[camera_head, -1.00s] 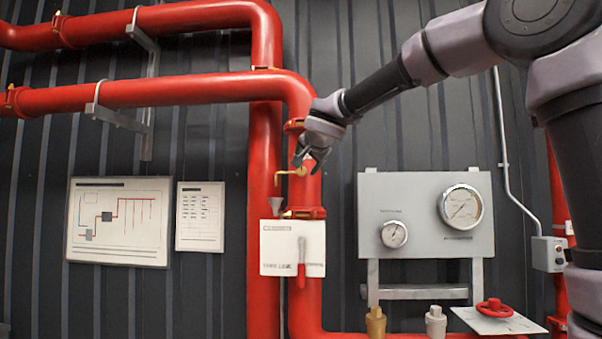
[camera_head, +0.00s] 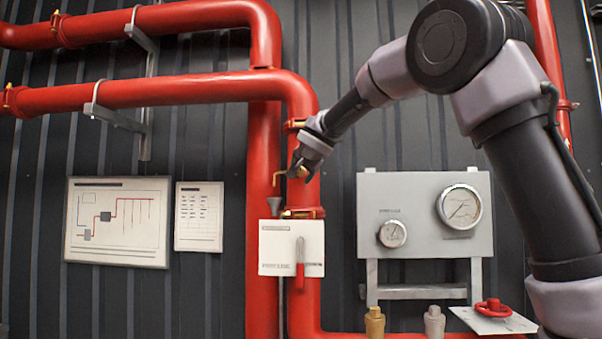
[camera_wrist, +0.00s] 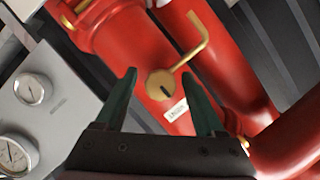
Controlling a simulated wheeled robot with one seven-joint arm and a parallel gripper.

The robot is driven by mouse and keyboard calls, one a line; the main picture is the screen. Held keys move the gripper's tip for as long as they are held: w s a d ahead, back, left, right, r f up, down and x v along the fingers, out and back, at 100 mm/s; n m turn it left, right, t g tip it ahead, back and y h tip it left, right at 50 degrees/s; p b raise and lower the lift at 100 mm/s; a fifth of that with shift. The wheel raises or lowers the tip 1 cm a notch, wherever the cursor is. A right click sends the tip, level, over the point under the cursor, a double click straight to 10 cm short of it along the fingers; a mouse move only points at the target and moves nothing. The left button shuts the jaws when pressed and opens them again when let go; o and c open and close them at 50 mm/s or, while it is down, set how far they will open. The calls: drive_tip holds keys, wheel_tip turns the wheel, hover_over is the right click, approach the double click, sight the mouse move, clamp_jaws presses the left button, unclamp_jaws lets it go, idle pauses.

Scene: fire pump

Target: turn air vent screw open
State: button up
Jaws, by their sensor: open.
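The air vent screw (camera_wrist: 160,84) is a round brass disc with a dark slot, set on a red vertical pipe. A bent brass spout (camera_wrist: 193,45) runs off it; in the head view the spout (camera_head: 278,177) points left and down. My gripper (camera_wrist: 164,92) is open in the wrist view, with its two green-black fingertips on either side of the disc. I cannot tell whether they touch it. In the head view my gripper (camera_head: 297,170) is at the brass fitting and hides most of it. A small white label (camera_wrist: 176,110) sits beside the screw.
Below the gripper are a small grey funnel (camera_head: 277,206) and a white plate with a red lever (camera_head: 300,262). A grey gauge panel (camera_head: 425,240) stands to the right. A second red pipe (camera_head: 263,160) runs just left of the vent pipe.

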clamp_jaws()
drive_tip(key=n+h, duration=0.2)
drive_tip(key=n, duration=0.2)
drive_tip(key=shift+g+h, duration=0.3)
drive_tip(key=shift+g, duration=0.1)
drive_tip(key=n+h, duration=0.3)
drive_tip(key=n, duration=0.1)
drive_tip(key=n+h, duration=0.1)
drive_tip(key=n, duration=0.1)
drive_tip(key=n+h, duration=0.1)
drive_tip(key=n, duration=0.2)
drive_tip(key=shift+a+t+h, duration=0.1)
drive_tip(key=shift+t+h, duration=0.2)
drive_tip(key=shift+h, duration=0.1)
drive_tip(key=n+t+h, duration=0.1)
drive_tip(key=n+h, duration=0.1)
drive_tip(key=n, duration=0.2)
idle(0.6)
